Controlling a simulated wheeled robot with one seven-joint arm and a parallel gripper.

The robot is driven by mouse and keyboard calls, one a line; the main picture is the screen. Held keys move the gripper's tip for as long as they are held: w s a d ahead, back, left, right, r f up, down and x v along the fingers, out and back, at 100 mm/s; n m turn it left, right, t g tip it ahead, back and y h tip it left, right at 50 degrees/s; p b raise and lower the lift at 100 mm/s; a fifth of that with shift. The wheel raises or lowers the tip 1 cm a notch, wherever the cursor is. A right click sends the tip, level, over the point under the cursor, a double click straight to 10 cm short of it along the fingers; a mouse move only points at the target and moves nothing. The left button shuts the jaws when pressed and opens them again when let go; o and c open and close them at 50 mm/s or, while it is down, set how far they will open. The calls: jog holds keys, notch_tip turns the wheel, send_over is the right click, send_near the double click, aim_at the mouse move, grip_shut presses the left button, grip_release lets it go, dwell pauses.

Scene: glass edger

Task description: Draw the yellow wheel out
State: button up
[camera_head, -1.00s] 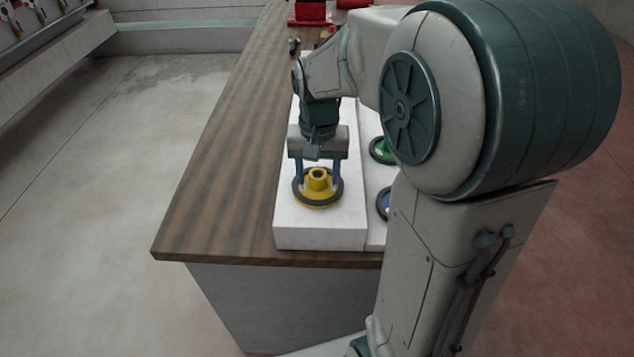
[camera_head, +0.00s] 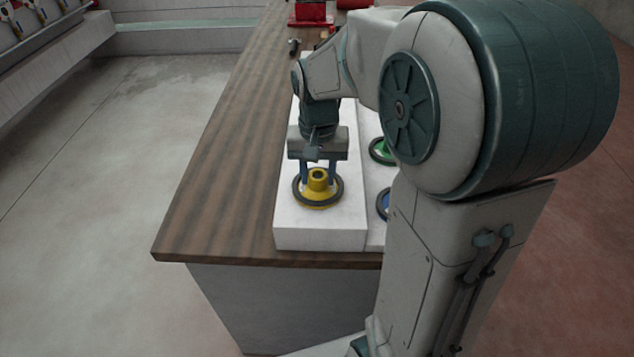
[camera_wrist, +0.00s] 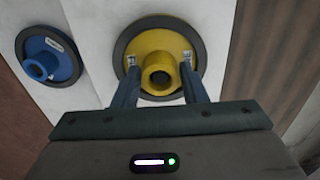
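The yellow wheel (camera_head: 318,188) has a dark rim and a raised hollow hub. It lies at the near end of a white block on the bench. It also shows in the wrist view (camera_wrist: 158,58), hub toward the camera. My gripper (camera_head: 318,178) points down over the wheel. Its two blue fingers stand on either side of the hub, inside the dark rim. In the wrist view the fingertips (camera_wrist: 159,72) flank the hub closely. I cannot tell whether they touch it.
A green wheel (camera_head: 381,151) and a blue wheel (camera_head: 383,203) sit to the right, partly hidden by my arm. The blue one shows whole in the wrist view (camera_wrist: 50,57). The wooden bench top (camera_head: 222,190) is clear on the left. Red equipment (camera_head: 312,12) stands at the far end.

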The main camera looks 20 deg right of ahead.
jog(key=shift+r+p, duration=0.6)
jog(key=shift+r, duration=0.1)
dwell(0.4)
jog(key=shift+r+p, duration=2.2)
jog(key=shift+r, duration=0.65)
jog(key=shift+r, duration=0.1)
notch_tip(320, 180, up, 4)
jog(key=p, duration=0.3)
